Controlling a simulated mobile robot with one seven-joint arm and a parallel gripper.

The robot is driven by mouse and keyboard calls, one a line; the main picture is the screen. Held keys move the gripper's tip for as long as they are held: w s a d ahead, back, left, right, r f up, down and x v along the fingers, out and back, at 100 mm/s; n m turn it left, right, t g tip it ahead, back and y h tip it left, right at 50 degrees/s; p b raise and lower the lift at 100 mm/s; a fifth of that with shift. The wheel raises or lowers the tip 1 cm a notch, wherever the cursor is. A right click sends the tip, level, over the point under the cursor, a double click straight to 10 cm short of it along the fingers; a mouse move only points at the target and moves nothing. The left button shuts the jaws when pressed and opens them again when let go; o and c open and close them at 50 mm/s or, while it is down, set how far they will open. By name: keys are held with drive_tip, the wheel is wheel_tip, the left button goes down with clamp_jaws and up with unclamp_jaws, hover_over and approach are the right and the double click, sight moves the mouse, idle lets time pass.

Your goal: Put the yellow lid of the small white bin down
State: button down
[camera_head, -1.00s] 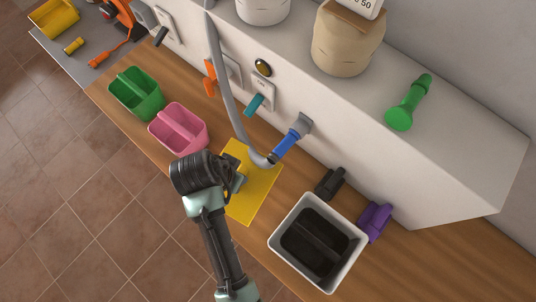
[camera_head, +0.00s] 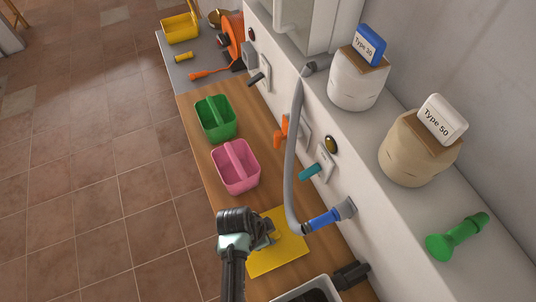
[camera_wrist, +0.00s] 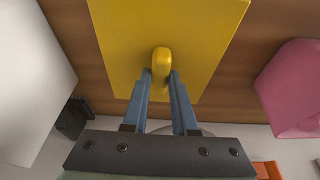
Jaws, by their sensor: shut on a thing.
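The yellow lid (camera_head: 280,256) is a flat square plate with a small rounded handle. My gripper (camera_head: 271,231) is shut on that handle; in the wrist view the two fingers (camera_wrist: 160,82) close on it from both sides. The lid (camera_wrist: 190,22) fills the upper middle of the wrist view. It is level over the wooden counter, and I cannot tell whether it touches the wood. The small white bin (camera_head: 293,291) is cut off at the bottom of the head view, with its dark inside partly showing. The lid is off the bin, between it and the pink caddy.
The pink caddy (camera_head: 236,181) and green caddy (camera_head: 216,132) stand farther along the wooden counter (camera_head: 197,167). A grey hose (camera_head: 292,170) with a blue connector (camera_head: 323,219) hangs close to the lid. A black item (camera_head: 350,275) is beside the bin.

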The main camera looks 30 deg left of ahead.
drive_tip(key=shift+f, duration=0.5)
drive_tip(key=c, duration=0.7)
unclamp_jaws()
drive_tip(key=shift+f, duration=0.1)
drive_tip(key=v, duration=1.2)
drive_tip(key=shift+b, duration=0.4)
